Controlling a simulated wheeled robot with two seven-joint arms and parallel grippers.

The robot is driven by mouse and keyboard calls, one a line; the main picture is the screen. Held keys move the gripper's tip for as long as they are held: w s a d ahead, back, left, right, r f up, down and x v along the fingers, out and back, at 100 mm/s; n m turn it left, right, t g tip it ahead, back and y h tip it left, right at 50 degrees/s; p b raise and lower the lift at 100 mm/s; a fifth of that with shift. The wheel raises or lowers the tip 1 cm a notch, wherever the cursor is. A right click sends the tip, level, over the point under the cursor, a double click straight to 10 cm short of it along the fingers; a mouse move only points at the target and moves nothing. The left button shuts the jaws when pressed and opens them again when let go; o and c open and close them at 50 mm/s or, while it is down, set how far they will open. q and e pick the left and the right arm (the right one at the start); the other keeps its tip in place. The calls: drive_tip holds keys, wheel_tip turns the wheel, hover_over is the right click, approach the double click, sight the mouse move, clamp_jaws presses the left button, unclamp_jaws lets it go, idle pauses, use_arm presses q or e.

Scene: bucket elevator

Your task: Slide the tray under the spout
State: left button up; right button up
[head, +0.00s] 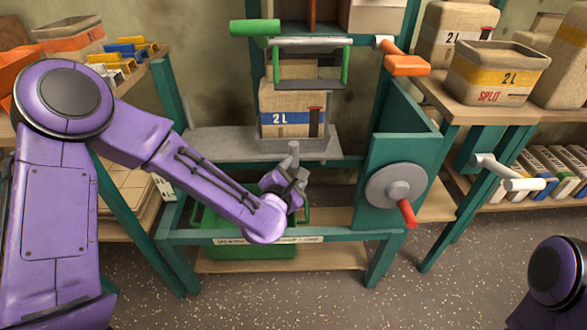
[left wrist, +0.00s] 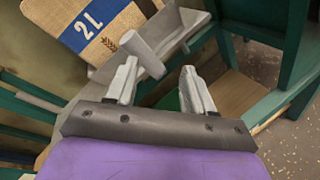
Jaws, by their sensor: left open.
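A shallow grey tray (head: 322,147) sits in the teal frame with a tan box (head: 290,105) with a blue "2 L" band standing in it. A grey peg handle (head: 293,152) sticks out from the tray's front. My left gripper (head: 291,178) is just below and in front of this handle. In the left wrist view, my left gripper (left wrist: 159,75) is open, its fingers apart and empty. The handle (left wrist: 141,53) shows just beyond the fingertips, nearer the left finger. I cannot clearly make out a spout. My right gripper is out of view.
A grey ledge (head: 208,141) extends left of the tray. A wheel with a red crank (head: 396,186) is on the right. A green bin (head: 225,245) sits low behind the front rail. Shelves with containers stand on both sides.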

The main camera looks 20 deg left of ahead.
sight(293, 150)
use_arm(q)
drive_tip(key=w+a+n+y+b, duration=0.1)
drive_tip(key=w+n, duration=0.1)
drive_tip(key=n, duration=0.1)
drive_tip(key=w+r+n+t+b, duration=0.1)
drive_tip(key=w+n, duration=0.2)
drive_tip(key=n, duration=0.1)
drive_tip(key=w+a+r+n+t+y+b, duration=0.1)
drive_tip(key=w+n+b, duration=0.1)
drive_tip(key=n, duration=0.1)
drive_tip(key=shift+w+a+y, duration=0.25)
drive_tip(key=shift+a+y, duration=0.05)
drive_tip(key=shift+a, duration=0.05)
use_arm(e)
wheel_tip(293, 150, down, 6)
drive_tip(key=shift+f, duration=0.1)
use_arm(q)
clamp_jaws()
